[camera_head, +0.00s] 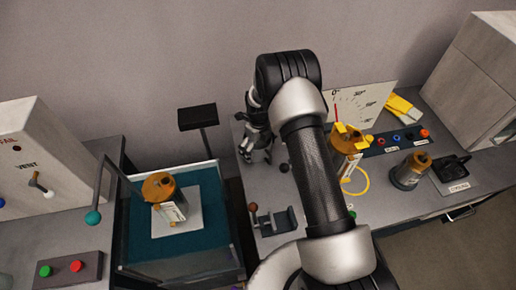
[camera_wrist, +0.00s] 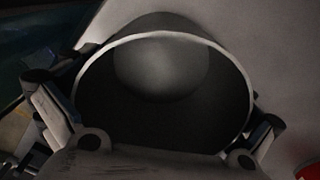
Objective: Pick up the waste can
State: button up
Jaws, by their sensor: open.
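A round, open-topped dark grey can (camera_wrist: 165,70) with a pale rim fills the middle of the wrist view; it looks like the waste can. My gripper (camera_wrist: 155,118) is open, with one finger at the can's left side and the other at its right. I cannot tell whether the fingers touch the wall. In the head view my gripper (camera_head: 256,152) points down over the back left of the grey bench, left of my arm. I cannot make out the can in that view.
A teal-lined tank (camera_head: 135,235) with a brass-topped canister (camera_head: 165,197) stands left of my gripper. Right of my arm are another brass-topped canister (camera_head: 348,147), a third one (camera_head: 410,172) and a yellow ring (camera_head: 362,184). A small clamp block (camera_head: 277,221) sits in front.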

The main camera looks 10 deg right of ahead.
jog(key=shift+r, duration=0.1)
jog(key=c, duration=0.9)
